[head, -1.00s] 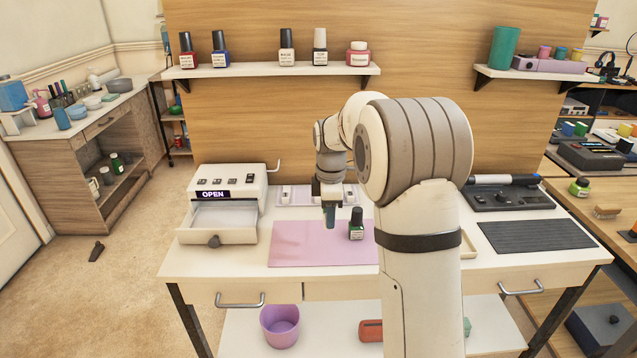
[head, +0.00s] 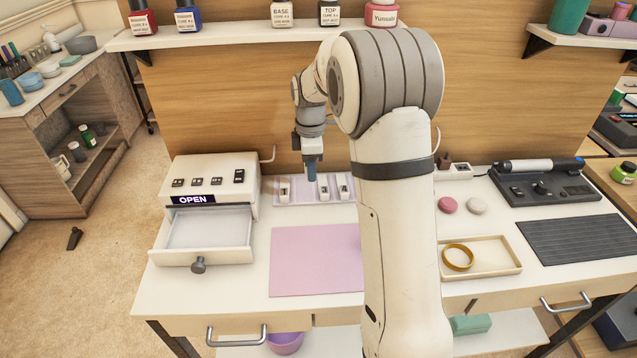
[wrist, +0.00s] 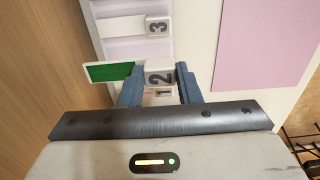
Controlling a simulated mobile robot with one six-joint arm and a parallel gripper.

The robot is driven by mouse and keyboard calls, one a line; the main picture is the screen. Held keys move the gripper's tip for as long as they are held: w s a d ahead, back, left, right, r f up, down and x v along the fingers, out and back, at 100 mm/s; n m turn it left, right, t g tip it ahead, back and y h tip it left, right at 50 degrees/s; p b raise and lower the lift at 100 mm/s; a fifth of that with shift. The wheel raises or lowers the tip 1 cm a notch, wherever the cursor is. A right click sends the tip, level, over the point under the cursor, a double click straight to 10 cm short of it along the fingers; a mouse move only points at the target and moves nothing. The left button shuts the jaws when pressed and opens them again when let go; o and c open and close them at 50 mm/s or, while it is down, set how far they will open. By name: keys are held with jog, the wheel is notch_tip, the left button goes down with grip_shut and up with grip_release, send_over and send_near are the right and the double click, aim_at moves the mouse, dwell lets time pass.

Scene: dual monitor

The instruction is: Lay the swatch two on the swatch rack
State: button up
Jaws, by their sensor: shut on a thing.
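Swatch two (wrist: 158,76) is a white piece marked 2 with a green painted end on the left. My gripper (wrist: 160,84) is shut on its numbered end in the wrist view. In the head view my gripper (head: 310,178) points down over the pale lavender swatch rack (head: 304,199) at the back of the table. The rack also shows in the wrist view (wrist: 124,49), with swatch three (wrist: 157,26) lying in it. A white piece marked 1 (wrist: 163,93) shows just below swatch two, partly hidden. Whether swatch two touches the rack, I cannot tell.
A pink mat (head: 315,260) lies in front of the rack. A white box with an open drawer (head: 205,240) stands left. Right of my arm are a tray with a gold ring (head: 490,270) and a dark ribbed mat (head: 575,240). A bottle shelf (head: 225,40) hangs above.

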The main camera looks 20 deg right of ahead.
jog(key=shift+d+f+b, duration=0.2)
jog(key=shift+f+b, duration=0.15)
jog(key=shift+f, duration=3)
jog(key=shift+f, duration=0.1)
jog(key=shift+f, duration=0.15)
jog(key=o, duration=1)
